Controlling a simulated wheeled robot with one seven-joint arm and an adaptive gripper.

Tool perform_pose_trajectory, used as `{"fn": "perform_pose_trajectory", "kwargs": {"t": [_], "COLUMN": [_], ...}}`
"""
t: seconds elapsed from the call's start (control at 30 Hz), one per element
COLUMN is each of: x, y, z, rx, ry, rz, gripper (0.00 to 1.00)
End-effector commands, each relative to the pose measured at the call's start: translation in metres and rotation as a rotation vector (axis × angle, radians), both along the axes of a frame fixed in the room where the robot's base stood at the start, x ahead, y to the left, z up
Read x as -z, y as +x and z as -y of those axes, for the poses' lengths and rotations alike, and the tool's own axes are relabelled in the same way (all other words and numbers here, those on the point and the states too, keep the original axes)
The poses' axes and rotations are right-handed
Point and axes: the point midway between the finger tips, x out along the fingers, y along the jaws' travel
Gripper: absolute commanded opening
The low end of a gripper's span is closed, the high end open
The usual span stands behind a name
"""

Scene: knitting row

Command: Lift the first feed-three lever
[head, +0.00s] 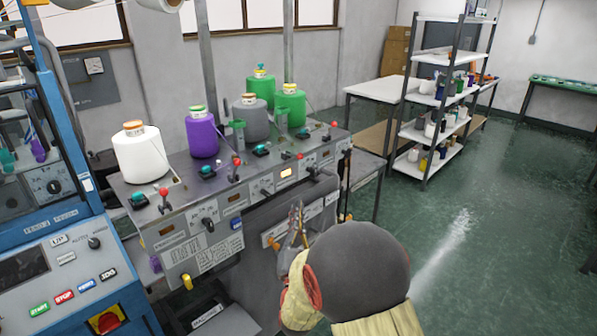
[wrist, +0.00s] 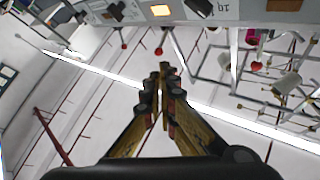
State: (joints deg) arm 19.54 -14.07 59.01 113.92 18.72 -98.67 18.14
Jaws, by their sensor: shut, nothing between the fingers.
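Several red-knobbed levers stand along the front edge of the machine's grey top panel in the head view, among them a left one (head: 163,193), a middle one (head: 237,162) and a far right one (head: 334,126). I cannot read which of them is the first feed-three lever. My gripper (head: 297,212) is shut and empty, in front of the machine's front face and below the right part of the panel. In the wrist view its fingertips (wrist: 164,72) meet, with small red balls (wrist: 158,51) beyond them. No lever is between the fingers.
Yarn cones stand on the panel: white (head: 137,155), purple (head: 202,137), grey and green. A blue-framed control console (head: 70,270) is at the left. White shelving (head: 435,95) stands back right. The green floor (head: 480,230) at the right is clear.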

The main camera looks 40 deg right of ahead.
Motion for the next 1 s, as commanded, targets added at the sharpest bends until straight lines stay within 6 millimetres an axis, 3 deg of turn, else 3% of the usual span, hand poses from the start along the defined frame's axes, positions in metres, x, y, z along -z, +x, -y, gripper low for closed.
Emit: {"fn": "perform_pose_trajectory", "kwargs": {"t": [0.47,1.0], "x": [-0.008,-0.055], "y": [0.01,0.076], "z": [0.008,0.065], "rx": [0.001,-0.001], "ry": [-0.002,-0.001], "rz": [0.003,0.002], "gripper": [0.0,0.0]}}
